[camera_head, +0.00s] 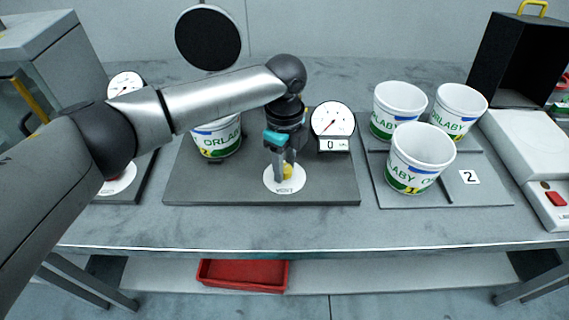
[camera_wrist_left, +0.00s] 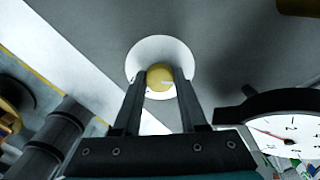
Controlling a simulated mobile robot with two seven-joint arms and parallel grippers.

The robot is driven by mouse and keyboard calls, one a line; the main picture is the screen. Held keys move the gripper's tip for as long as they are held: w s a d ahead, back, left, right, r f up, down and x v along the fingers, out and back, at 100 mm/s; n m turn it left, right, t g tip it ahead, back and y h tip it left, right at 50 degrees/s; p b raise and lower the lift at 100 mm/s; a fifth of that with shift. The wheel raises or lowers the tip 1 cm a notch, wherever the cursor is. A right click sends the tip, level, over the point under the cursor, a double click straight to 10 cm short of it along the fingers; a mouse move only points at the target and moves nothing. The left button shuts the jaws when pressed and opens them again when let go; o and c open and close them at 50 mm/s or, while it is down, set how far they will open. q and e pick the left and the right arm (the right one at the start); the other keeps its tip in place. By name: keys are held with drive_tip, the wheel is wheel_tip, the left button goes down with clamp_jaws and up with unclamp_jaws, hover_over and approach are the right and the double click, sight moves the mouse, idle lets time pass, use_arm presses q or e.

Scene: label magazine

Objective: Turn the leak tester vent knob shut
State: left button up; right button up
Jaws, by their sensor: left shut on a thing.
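The yellow vent knob (camera_head: 287,171) sits on a round white dial plate (camera_head: 273,186) at the front of the dark leak tester base (camera_head: 325,190). My left gripper (camera_head: 284,172) points down over the dial, its fingers on either side of the knob and shut on it. In the left wrist view the knob (camera_wrist_left: 160,77) shows between the two finger ends, with the white plate (camera_wrist_left: 146,52) around it. Lettering on the plate is too small to read surely. The tester's pressure gauge (camera_head: 333,119) stands right of the gripper, above a small "0" display. My right gripper is not in view.
A printed tub (camera_head: 217,139) stands on the tester, under a raised black disc (camera_head: 208,38). Three more tubs (camera_head: 420,157) stand on a mat (camera_head: 440,195) marked 2. A white machine with a red switch (camera_head: 556,198) is at right. A red tray (camera_head: 243,275) lies on the lower shelf.

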use_arm(q)
clamp_jaws()
drive_tip(key=shift+r+n+p, duration=0.15)
drive_tip(key=shift+n+p, duration=0.25)
drive_tip(key=shift+p, duration=0.35)
drive_tip(key=n+p, duration=0.6)
drive_tip(key=p, duration=0.2)
drive_tip(key=shift+n, duration=0.3)
drive_tip(key=n+p, duration=0.3)
drive_tip(key=n, duration=0.1)
drive_tip(key=n+p, duration=0.1)
drive_tip(key=n, duration=0.2)
drive_tip(key=shift+n+p, duration=0.85)
drive_tip(key=shift+n, duration=0.45)
